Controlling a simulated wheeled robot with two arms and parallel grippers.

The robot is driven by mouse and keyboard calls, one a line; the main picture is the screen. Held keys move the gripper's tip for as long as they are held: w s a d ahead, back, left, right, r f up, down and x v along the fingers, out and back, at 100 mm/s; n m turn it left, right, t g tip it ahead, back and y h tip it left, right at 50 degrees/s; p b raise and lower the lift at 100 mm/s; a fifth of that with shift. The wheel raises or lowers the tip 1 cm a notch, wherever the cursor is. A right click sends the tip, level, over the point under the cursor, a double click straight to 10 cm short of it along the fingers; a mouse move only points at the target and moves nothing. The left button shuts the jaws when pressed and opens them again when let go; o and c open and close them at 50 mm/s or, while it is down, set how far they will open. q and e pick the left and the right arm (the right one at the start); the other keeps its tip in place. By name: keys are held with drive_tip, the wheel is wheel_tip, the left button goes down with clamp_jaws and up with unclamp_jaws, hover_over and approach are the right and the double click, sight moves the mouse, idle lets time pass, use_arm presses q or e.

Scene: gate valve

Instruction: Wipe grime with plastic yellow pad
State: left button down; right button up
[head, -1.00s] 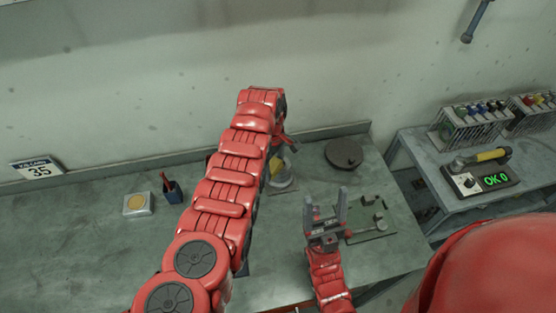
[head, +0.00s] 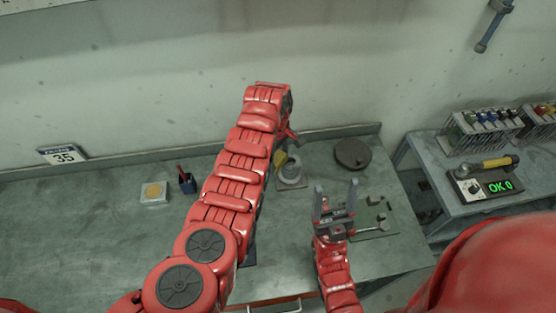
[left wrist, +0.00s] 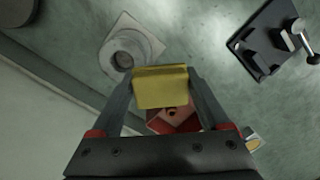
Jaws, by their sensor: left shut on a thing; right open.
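My left gripper (left wrist: 162,95) is shut on the yellow pad (left wrist: 162,87), which spans between its fingertips. In the head view my left arm hides most of that gripper, and a bit of the yellow pad (head: 281,158) shows at the back edge of the valve part. The valve part (left wrist: 125,50) is a grey ring on a square plate; it also shows in the head view (head: 291,177). The pad is close beside the ring; I cannot tell if they touch. No grime stands out clearly. My right gripper (head: 336,189) is open and empty over the bench's right part.
A dark round disc (head: 352,153) lies at the back right. A fixture plate with metal parts (head: 378,216) lies right of my right gripper. A blue cup (head: 187,184) and a white block with a yellow disc (head: 154,193) stand left. The left bench (head: 70,235) is clear.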

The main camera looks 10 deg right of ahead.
sight(279, 158)
use_arm(q)
drive_tip(key=shift+r, duration=0.7)
drive_tip(key=shift+r+p, duration=0.4)
drive_tip(key=shift+r, duration=0.3)
drive_tip(key=shift+d, duration=0.1)
drive_tip(key=shift+r, duration=1.5)
